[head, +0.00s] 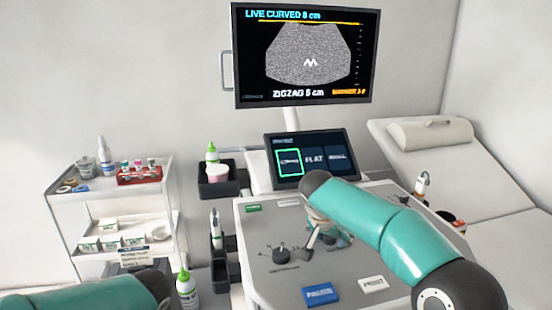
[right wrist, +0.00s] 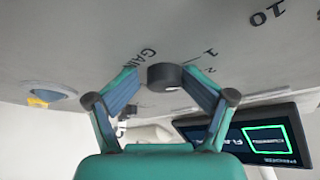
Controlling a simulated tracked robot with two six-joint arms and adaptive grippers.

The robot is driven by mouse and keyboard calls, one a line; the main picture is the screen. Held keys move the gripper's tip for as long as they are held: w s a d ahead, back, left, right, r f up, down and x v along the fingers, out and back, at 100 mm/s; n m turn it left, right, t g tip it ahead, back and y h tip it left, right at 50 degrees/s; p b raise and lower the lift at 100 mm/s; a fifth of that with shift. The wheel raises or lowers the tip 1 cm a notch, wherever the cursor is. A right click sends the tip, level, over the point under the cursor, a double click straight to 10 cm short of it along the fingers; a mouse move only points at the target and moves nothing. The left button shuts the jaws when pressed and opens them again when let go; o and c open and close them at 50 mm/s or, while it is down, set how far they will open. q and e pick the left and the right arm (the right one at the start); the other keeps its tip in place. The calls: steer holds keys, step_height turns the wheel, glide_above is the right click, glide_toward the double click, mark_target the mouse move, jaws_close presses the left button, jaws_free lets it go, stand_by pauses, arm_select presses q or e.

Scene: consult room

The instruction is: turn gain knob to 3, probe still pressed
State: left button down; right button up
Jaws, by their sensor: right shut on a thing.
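In the right wrist view, the dark round gain knob (right wrist: 163,77) sits on the grey console between the two fingers of my right gripper (right wrist: 165,82), which is shut on it. Printed "GAIN", "1" and "2" show beside it, with "10" farther off. A small pale mark shows on the knob; the number it points to cannot be told. In the head view my right gripper (head: 322,236) is low over the console (head: 262,222), partly hidden by my teal arm. The monitor (head: 306,55) shows a grainy fan image with "LIVE CURVED 8 cm". My left gripper and any pressed probe are out of view.
A black knob (head: 282,254) stands left of my right gripper. A touch tablet (head: 312,158) stands behind. A trolley (head: 62,206) is at left, an exam couch (head: 480,175) at right.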

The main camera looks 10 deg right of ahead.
steer(key=shift+s+d+f, duration=0.1)
steer(key=shift+d+f, duration=0.05)
steer(key=shift+f, duration=0.1)
steer(key=shift+c, duration=0.4)
steer(key=shift+r, duration=1.3)
steer(key=n+t+y, duration=0.1)
steer(key=n, duration=0.3)
steer(key=shift+y, duration=0.3)
steer(key=n+y, duration=0.1)
steer(key=n, duration=0.1)
steer(key=n+y, duration=0.1)
steer(key=n, duration=0.2)
steer(key=shift+t+y, duration=0.3)
steer(key=shift+t, duration=0.1)
